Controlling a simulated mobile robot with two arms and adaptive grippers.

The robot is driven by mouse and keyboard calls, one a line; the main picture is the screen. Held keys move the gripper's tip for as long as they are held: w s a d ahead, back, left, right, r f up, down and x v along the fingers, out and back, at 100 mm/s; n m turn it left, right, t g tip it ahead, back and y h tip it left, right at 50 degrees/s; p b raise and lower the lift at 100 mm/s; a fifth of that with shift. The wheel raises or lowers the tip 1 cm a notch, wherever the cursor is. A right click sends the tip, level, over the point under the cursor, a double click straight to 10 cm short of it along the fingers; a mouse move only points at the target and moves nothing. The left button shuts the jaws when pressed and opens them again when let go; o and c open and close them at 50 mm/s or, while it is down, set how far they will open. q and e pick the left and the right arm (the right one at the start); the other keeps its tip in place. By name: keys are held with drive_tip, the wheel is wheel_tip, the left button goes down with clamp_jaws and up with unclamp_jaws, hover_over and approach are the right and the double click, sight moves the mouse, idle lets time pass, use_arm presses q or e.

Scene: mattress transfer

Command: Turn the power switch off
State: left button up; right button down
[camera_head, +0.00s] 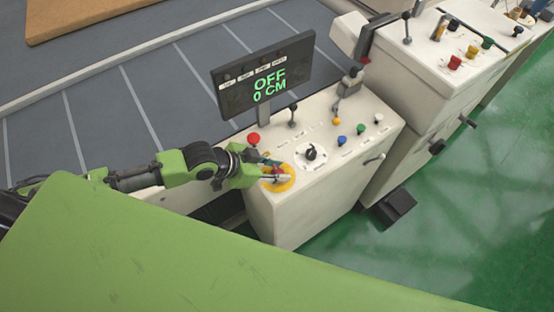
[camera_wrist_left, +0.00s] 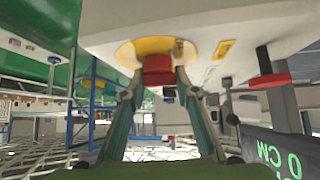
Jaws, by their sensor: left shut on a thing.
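The power switch (camera_head: 278,171) is a red knob on a yellow round plate (camera_head: 284,184) at the near left corner of the cream control console (camera_head: 330,181). My left gripper (camera_head: 275,166) reaches it from the left and is shut on the red knob. In the left wrist view, both fingers press on the sides of the red knob (camera_wrist_left: 158,70), below the yellow plate (camera_wrist_left: 150,46). A dark display (camera_head: 263,76) above the console reads "OFF" and "0 CM" in green. My right gripper is not in view.
A red button (camera_head: 253,138), a black dial (camera_head: 310,153), levers and coloured buttons sit on the console close by. A second cream console (camera_head: 430,85) stands to the right, with a black pedal box (camera_head: 394,206) on the green floor. A mattress (camera_head: 85,15) lies at the back left.

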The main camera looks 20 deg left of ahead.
use_arm(q)
drive_tip(key=shift+s+d+r+n+t+y+p, duration=0.1)
drive_tip(key=shift+n+t+y+p, duration=0.15)
drive_tip(key=shift+n, duration=0.25)
drive_tip(key=shift+s+d+r+n+t+y+p, duration=0.15)
drive_tip(key=shift+n+y+p, duration=0.15)
drive_tip(key=shift+n, duration=0.2)
drive_tip(key=shift+w+f+n+t+y, duration=0.15)
drive_tip(key=shift+n+t+y, duration=0.15)
drive_tip(key=shift+n, duration=0.2)
drive_tip(key=n+t+y, duration=0.1)
drive_tip(key=n+y, duration=0.2)
drive_tip(key=n, duration=0.1)
drive_tip(key=shift+a, duration=0.1)
drive_tip(key=shift+a+n+y, duration=0.15)
drive_tip(key=shift+n+y, duration=1.2)
drive_tip(key=shift+n, duration=0.45)
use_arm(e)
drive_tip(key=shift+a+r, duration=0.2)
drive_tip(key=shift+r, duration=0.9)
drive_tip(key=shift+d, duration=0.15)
use_arm(q)
drive_tip(key=o, duration=1.1)
drive_tip(key=shift+f, duration=0.1)
drive_tip(key=v, duration=1.2)
drive_tip(key=shift+f, duration=0.1)
